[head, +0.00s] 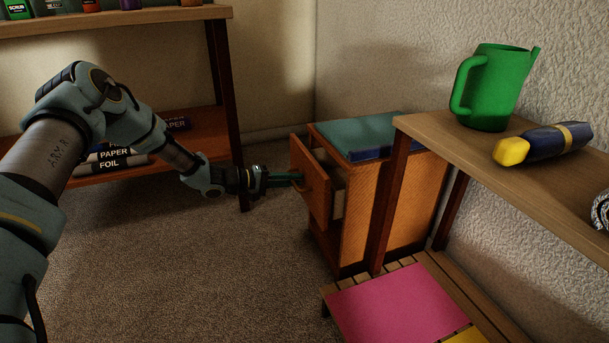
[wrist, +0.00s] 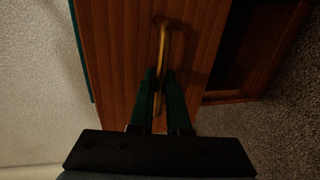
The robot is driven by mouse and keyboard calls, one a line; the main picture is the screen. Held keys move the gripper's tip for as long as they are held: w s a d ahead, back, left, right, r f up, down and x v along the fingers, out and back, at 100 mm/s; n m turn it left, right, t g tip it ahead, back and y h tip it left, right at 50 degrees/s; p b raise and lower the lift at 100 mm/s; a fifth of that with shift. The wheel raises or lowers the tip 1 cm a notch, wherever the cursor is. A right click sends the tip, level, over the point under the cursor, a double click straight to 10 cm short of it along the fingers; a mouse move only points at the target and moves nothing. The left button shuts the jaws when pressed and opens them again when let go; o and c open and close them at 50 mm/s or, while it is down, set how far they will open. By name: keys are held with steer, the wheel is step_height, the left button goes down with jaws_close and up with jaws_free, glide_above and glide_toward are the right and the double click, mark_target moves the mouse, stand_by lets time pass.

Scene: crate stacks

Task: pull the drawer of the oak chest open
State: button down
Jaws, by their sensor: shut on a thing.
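The oak chest (head: 365,215) stands against the wall in the head view, with a teal top. Its drawer (head: 311,182) sticks out to the left, partly open, with its side wall showing. My gripper (head: 298,178) is at the drawer's front. In the wrist view the drawer front (wrist: 120,50) fills the middle, and my gripper (wrist: 158,85) has its two green fingers shut on the brass handle (wrist: 162,55). Part of the handle is hidden between the fingers. A dark opening (wrist: 240,60) shows beside the drawer front.
A wooden bench (head: 430,130) with a green watering can (head: 490,90) and a blue and yellow bottle (head: 545,142) stands at right. A low slatted stand with a pink panel (head: 400,310) is below it. A shelf unit (head: 190,15) is at back left. Carpet left of the chest is clear.

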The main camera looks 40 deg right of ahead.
steer(key=f+p+v, duration=0.3)
steer(key=v, duration=1.3)
steer(key=shift+w+a, duration=0.3)
steer(key=shift+a, duration=0.15)
steer(key=shift+f, duration=0.15)
steer(key=c, duration=1.2)
jaws_free()
steer(key=shift+o, duration=0.2)
steer(key=p+v, duration=0.2)
steer(key=v, duration=0.8)
steer(key=shift+a, duration=0.3)
steer(key=shift+w, duration=0.15)
